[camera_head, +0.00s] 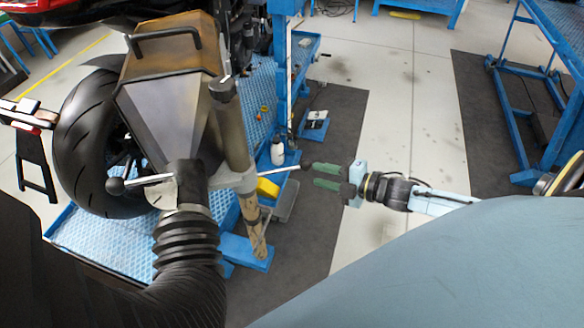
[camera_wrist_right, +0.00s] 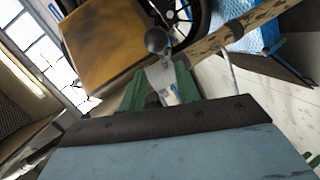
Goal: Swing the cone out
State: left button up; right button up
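The cone (camera_head: 150,110) is a grey and tan metal hood with a black handle on top, and a black ribbed hose joins its lower end. It stands before the motorcycle's wheel; its tan face (camera_wrist_right: 105,40) fills the upper left of the right wrist view. A bar with a black ball at each end crosses below it. The bar's right ball (camera_head: 306,166) also shows in the wrist view (camera_wrist_right: 157,40). My right gripper (camera_head: 314,174) has green fingers set apart, with their tips close to this ball. I cannot tell whether they touch it. My left gripper is not in view.
A worn post (camera_head: 235,145) stands just right of the cone. The motorcycle's black tyre (camera_head: 72,150) is behind it on a blue platform (camera_head: 105,255). A white bottle (camera_head: 277,152) and a yellow item (camera_head: 267,188) are near the bar. Pale floor (camera_head: 400,90) is clear to the right.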

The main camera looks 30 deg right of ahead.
aim_at(292, 167)
jog(key=b+x, duration=0.1)
jog(key=x, duration=0.8)
jog(key=shift+w+a+f, duration=0.15)
jog(key=shift+w, duration=0.15)
grip_shut()
